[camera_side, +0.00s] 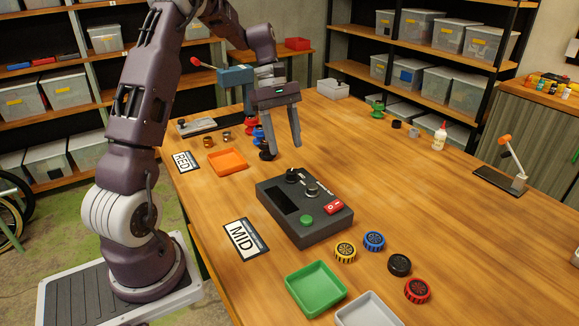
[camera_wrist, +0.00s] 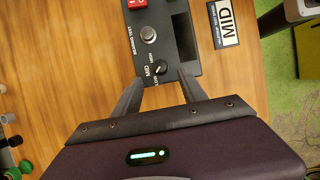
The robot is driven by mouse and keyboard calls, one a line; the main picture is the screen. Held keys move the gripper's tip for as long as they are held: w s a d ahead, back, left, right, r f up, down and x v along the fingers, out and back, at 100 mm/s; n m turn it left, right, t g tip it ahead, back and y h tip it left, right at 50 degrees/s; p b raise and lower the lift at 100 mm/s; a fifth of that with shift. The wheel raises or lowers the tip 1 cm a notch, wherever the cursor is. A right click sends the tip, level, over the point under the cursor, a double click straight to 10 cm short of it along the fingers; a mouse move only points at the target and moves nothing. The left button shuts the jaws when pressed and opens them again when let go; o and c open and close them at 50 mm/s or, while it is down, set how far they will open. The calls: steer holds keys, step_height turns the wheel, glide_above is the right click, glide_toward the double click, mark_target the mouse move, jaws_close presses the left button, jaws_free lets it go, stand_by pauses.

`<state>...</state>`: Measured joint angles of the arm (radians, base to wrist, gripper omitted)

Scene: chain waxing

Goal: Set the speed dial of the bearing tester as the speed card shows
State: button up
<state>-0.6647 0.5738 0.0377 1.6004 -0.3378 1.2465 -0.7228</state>
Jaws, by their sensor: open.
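The bearing tester (camera_side: 322,222) is a dark box on the bench with a green button, a red switch and two knobs. Its speed dial (camera_side: 293,176) is the black knob at the far end. In the wrist view the speed dial (camera_wrist: 160,67) sits among small labels including HIGH and MID; where its pointer stands is too small to tell. The speed card (camera_side: 245,240) reads MID and lies beside the tester; it also shows in the wrist view (camera_wrist: 227,23). My gripper (camera_side: 285,149) is open and empty above the dial, apart from it, with fingertips either side in the wrist view (camera_wrist: 159,77).
A silver knob (camera_side: 312,188) stands close to the dial. A RED card (camera_side: 183,161) and an orange tray (camera_side: 228,161) lie to the left. Several coloured wheels and a green tray (camera_side: 316,289) lie in front.

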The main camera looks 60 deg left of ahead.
mark_target(291, 171)
steer(key=x, duration=0.6)
steer(key=shift+d+f, duration=0.25)
steer(key=shift+f, duration=0.05)
jaws_close()
